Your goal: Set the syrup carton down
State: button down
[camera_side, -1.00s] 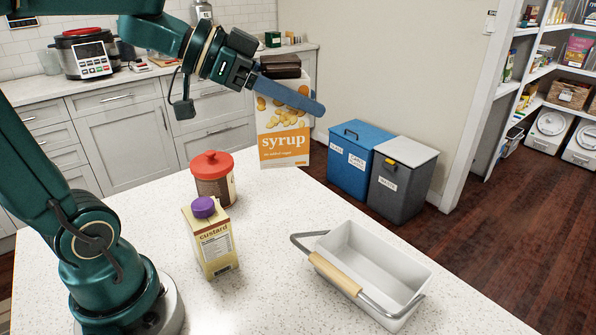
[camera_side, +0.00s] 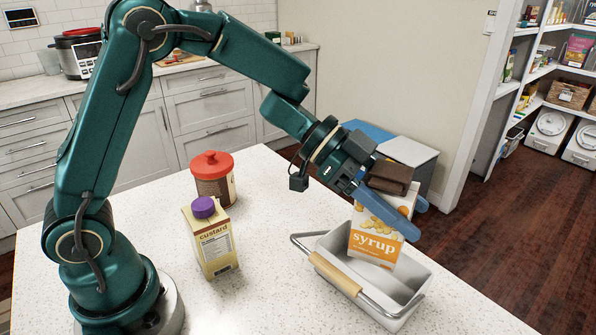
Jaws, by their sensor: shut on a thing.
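The syrup carton (camera_side: 375,244) is white and orange with a brown cap (camera_side: 391,176). It is upright with a slight tilt, and its lower part shows against the inside of the white caddy (camera_side: 409,302). I cannot tell whether its base touches the caddy floor. My gripper (camera_side: 390,213) is shut on the carton near its top, with a blue finger across its front. The caddy has a metal handle with a wooden grip (camera_side: 336,274), lying over its left side.
A custard carton (camera_side: 212,240) with a purple cap and a red-lidded jar (camera_side: 213,178) stand left on the speckled counter (camera_side: 262,270). Blue and grey bins (camera_side: 408,155) stand on the floor behind. The counter between custard carton and caddy is clear.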

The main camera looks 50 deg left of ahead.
aim_at(394, 248)
jog(key=shift+f, duration=3.1)
jog(key=shift+f, duration=0.6)
jog(key=shift+c, duration=0.2)
grip_release()
